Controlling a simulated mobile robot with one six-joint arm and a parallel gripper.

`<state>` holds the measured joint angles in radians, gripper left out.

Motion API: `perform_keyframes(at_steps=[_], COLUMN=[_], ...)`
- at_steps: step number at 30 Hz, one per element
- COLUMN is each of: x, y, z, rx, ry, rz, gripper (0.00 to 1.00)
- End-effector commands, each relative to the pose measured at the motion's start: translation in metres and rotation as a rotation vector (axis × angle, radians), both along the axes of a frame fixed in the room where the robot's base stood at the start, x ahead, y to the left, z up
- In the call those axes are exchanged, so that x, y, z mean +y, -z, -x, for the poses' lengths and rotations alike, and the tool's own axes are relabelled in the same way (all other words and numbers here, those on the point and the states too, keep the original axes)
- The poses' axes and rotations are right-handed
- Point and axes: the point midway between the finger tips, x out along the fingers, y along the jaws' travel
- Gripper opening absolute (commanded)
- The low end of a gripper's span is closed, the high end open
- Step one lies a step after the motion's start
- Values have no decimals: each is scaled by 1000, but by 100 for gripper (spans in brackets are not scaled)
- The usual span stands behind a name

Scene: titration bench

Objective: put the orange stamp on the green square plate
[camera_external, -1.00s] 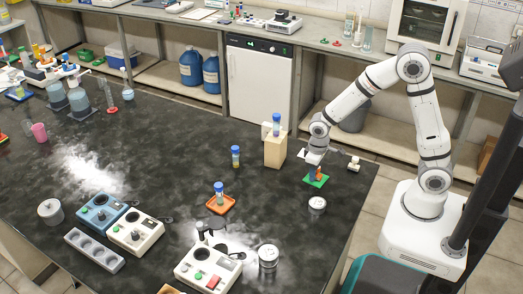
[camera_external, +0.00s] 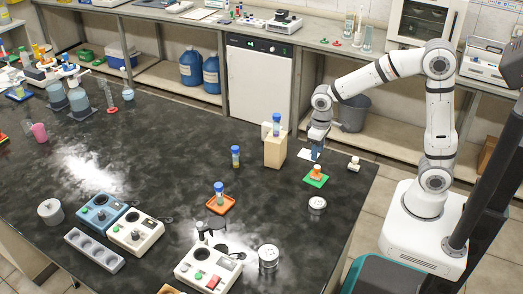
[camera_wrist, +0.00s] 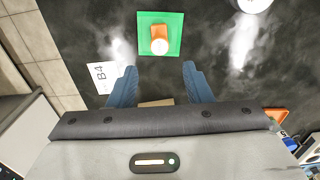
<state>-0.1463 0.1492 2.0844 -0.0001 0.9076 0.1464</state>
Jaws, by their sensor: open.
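The orange stamp (camera_external: 317,171) stands on the green square plate (camera_external: 311,181) near the right edge of the black bench. In the wrist view the orange stamp (camera_wrist: 159,41) sits near the middle of the green plate (camera_wrist: 176,26), with green showing around it. My gripper (camera_external: 316,155) is just behind the plate in the external view, above the bench. In the wrist view my gripper (camera_wrist: 158,75) has its two blue fingers spread apart, empty, with the stamp beyond the fingertips and not touched by them.
A white card marked B4 (camera_wrist: 104,74) lies beside the plate. A wooden block (camera_external: 275,151) with a blue-capped tube stands left of my gripper.

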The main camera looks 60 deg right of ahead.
Motion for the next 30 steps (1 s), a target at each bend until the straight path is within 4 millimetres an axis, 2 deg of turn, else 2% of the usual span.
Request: perform_keyframes(at_steps=[5,8,11,15,21,25,30], x=[-1,-6,-16,-35,-53,-59,-61], y=[-17,-27,-40,-59,-67,-65,-63], z=[1,10,31,75,133,156,166], rx=[-2,-17,-49,-116,-197,-229,-242], ry=[0,1,3,3,3,1,-1], rz=[0,-2,-5,-8,-4,0,3], gripper=[45,45,45,45,45,45,45])
